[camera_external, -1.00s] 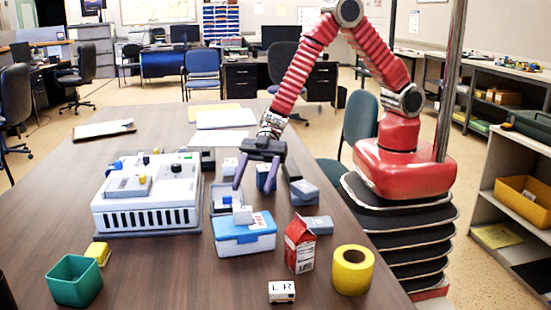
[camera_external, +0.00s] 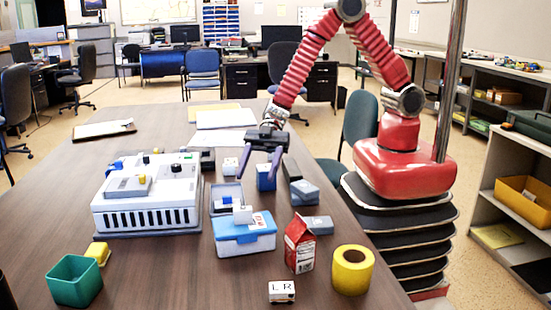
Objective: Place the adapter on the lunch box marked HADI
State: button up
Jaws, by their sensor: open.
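A lunch box (camera_external: 245,240) with a blue lid and pale body stands on the table, right of the white machine. A label with red marks is on its lid; I cannot read the name for sure. A small pale block (camera_external: 242,214), which looks to be the adapter, rests on the lid near its back edge. My gripper (camera_external: 255,177) is open and empty, with its two purple fingers pointing down. It hangs above and behind the pale block, apart from it. A blue box (camera_external: 266,184) shows at the right finger, seemingly behind it.
A grey tray (camera_external: 216,204) is just behind the lunch box. A red carton (camera_external: 299,246), a yellow roll (camera_external: 352,270) and grey-blue boxes (camera_external: 305,193) stand to the right. A white block marked L R (camera_external: 282,291) lies in front. The white machine (camera_external: 147,205) takes up the left.

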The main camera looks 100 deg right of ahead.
jog(key=w+d+r+m+t+h, duration=0.3)
jog(key=w+d+r+t+h, duration=0.2)
jog(key=d+r, duration=0.45)
jog(key=s+d+r+m+t+h, duration=0.1)
jog(key=s+d+r+m+h, duration=0.2)
jog(key=d, duration=0.4)
jog(key=s+d+r+m+h, duration=0.2)
jog(key=d+r+h, duration=0.1)
jog(key=d+r, duration=0.25)
jog(key=s+d+r+m+g+h, duration=0.1)
jog(key=s+d+m, duration=0.1)
jog(key=s+d, duration=0.35)
jog(key=s+d+r+m+g+h, duration=0.1)
jog(key=s+d+m+h, duration=0.1)
jog(key=s, duration=0.6)
jog(key=s+a+f+m+g+y, duration=0.1)
jog(key=s+a+g, duration=0.1)
jog(key=s, duration=1.2)
jog(key=shift+s+a+m+g+y, duration=0.3)
jog(key=shift+s+g, duration=0.1)
jog(key=shift+g, duration=0.3)
